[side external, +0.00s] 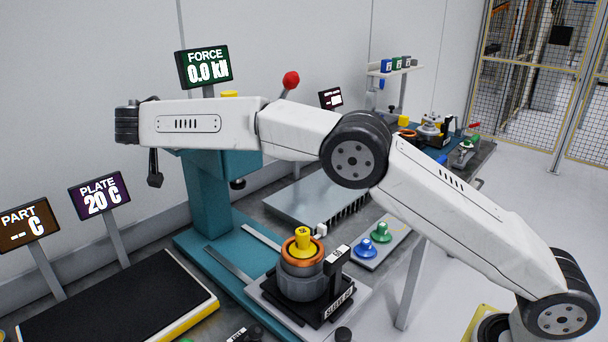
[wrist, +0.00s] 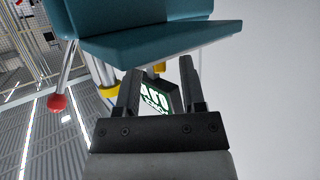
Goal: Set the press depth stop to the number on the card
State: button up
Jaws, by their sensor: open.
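The teal press (side external: 205,205) stands left of centre, its head partly hidden behind my arm. A yellow part (side external: 229,94) shows on top of it; the wrist view shows a yellow collar (wrist: 110,91) on a rod and another yellow piece (wrist: 158,68). I cannot tell which is the depth stop, and no stop number is readable. My gripper (wrist: 160,73) is open and empty near the press head (wrist: 155,35), its fingers apart.
The force display (side external: 204,68) reads 0.0 kN and shows behind my fingers in the wrist view (wrist: 157,98). The red-ball lever (side external: 291,79) stands right of the press head. The plate display (side external: 100,196) reads 20 C. Blue and green knobbed parts (side external: 366,248) sit at the right.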

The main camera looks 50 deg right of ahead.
grip_shut()
jog(key=shift+s+d+n+t+y, duration=0.15)
jog(key=shift+n+t+y, duration=0.55)
jog(key=shift+n+y, duration=0.15)
jog(key=shift+s+d+n+t+y, duration=0.1)
jog(key=shift+d+n+t+y, duration=0.1)
jog(key=shift+n+t+y, duration=0.9)
jog(key=n+y, duration=0.3)
jog(key=n+t+y, duration=0.1)
jog(key=n+y, duration=0.1)
jog(key=shift+s+d, duration=0.1)
jog(key=shift+d, duration=0.3)
jog(key=shift+n+y, duration=0.55)
jog(key=shift+y, duration=0.2)
jog(key=shift+d+r+n+g+y, duration=0.1)
jog(key=shift+d+n+g+y, duration=0.15)
jog(key=shift+n+y, duration=0.85)
jog(key=shift+d+n+g+y, duration=0.2)
jog(key=shift+n+y, duration=0.7)
jog(key=shift+y, duration=0.3)
jog(key=shift+w+d+n+g+y, duration=0.15)
jog(key=shift+n+g+y, duration=0.45)
jog(key=shift+n+y, duration=0.45)
jog(key=shift+w+d+n+g+y, duration=0.15)
jog(key=shift+n+g+y, duration=0.4)
jog(key=shift+n+y, duration=0.45)
